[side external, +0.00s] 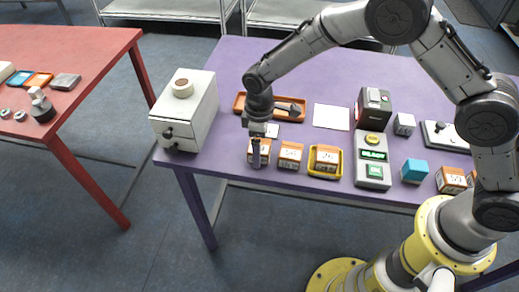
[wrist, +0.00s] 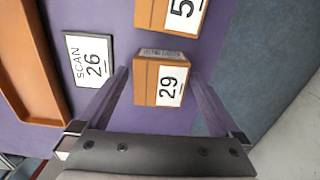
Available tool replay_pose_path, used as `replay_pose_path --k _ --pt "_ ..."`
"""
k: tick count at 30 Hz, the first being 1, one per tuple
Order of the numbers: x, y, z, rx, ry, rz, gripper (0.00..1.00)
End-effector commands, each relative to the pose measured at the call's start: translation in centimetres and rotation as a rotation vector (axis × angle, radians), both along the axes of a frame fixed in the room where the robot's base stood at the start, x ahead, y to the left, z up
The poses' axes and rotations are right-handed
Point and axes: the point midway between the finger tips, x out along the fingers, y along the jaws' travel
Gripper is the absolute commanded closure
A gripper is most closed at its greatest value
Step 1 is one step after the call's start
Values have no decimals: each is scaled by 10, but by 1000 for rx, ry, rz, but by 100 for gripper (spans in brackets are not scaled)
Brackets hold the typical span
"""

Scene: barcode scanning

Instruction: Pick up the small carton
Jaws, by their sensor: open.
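A small orange-and-white carton labelled 29 (wrist: 160,80) lies between my gripper's fingers (wrist: 159,78) in the wrist view. In the side view my gripper (side external: 257,150) points down at the leftmost carton (side external: 266,158) in the front row and partly hides it. The fingers are open, one on each side of the carton; I cannot tell whether either touches it. A second orange carton (side external: 290,154) stands to its right; a carton with a partly cut-off label starting with 5 (wrist: 172,14) shows at the top of the wrist view.
A yellow tray (side external: 312,170) holds another carton (side external: 327,156). A white drawer box (side external: 200,110) stands left. Behind are an orange tray (side external: 240,104) and a SCAN 26 card (wrist: 88,58).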

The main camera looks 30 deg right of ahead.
Motion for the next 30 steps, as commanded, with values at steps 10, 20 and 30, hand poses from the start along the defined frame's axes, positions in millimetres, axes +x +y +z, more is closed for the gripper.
replay_pose_path --k 10,20,30 --pt "0 0 -2 1 -1 0 16" --pt "0 0 -2 1 -1 0 76" --pt "1 0 -1 2 -3 0 93"
